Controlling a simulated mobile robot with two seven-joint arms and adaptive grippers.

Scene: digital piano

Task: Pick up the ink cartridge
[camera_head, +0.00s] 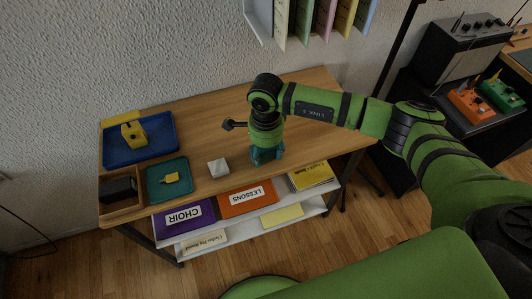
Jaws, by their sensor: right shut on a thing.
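My right gripper (266,156) points down at the right-middle part of the wooden table (313,92), low over its top near the front edge. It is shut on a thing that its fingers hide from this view. I cannot make out an ink cartridge for sure; the held thing may be it. A small white block (218,167) lies on the table to the left of the gripper, apart from it. A small yellow piece (171,178) lies in the teal tray (152,193). My left gripper is not in view.
A blue tray (160,153) holds a yellow device (133,134). A wooden box (129,207) with a black thing stands at the table's front left corner. Binders (183,216) lie on the shelf below. Folders (303,20) hang above. The table's back middle is clear.

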